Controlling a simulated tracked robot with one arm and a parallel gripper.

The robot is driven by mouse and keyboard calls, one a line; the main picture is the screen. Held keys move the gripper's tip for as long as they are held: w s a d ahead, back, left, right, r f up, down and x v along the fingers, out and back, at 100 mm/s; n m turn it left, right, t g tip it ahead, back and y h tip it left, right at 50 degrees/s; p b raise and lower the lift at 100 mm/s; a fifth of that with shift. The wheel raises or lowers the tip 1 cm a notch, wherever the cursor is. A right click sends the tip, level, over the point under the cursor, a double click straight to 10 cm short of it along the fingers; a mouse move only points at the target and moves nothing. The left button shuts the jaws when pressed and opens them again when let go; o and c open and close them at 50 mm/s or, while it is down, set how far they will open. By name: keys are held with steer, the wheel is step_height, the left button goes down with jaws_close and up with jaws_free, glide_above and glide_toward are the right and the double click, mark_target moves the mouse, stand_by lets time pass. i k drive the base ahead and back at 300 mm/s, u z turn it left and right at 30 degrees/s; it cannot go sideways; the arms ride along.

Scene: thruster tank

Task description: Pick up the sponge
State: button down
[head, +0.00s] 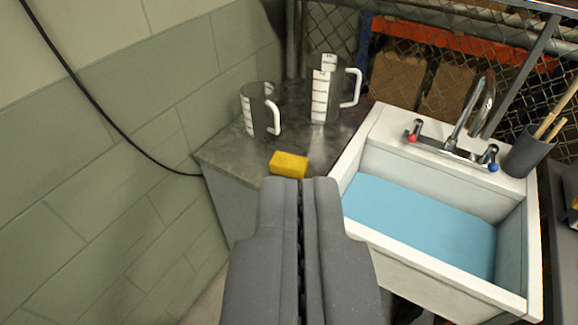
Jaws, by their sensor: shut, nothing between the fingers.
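A small yellow sponge (289,164) lies near the front edge of the grey counter (225,154), left of the sink. My gripper (300,182) is shut and empty, pointing away from me toward the counter. In the picture its fingertips overlap the lower edge of the sponge. I cannot tell how much distance lies between them and the sponge.
Two measuring cups with white handles, a smaller one (259,112) and a taller one (326,90), stand behind the sponge. A white sink (375,124) with blue water and a tap (468,118) is on the right. A tiled wall (110,170) bounds the left.

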mark_target(283, 164)
steer(key=z, duration=0.05)
steer(key=k, duration=0.4)
steer(key=u, duration=0.7)
steer(key=i, duration=1.4)
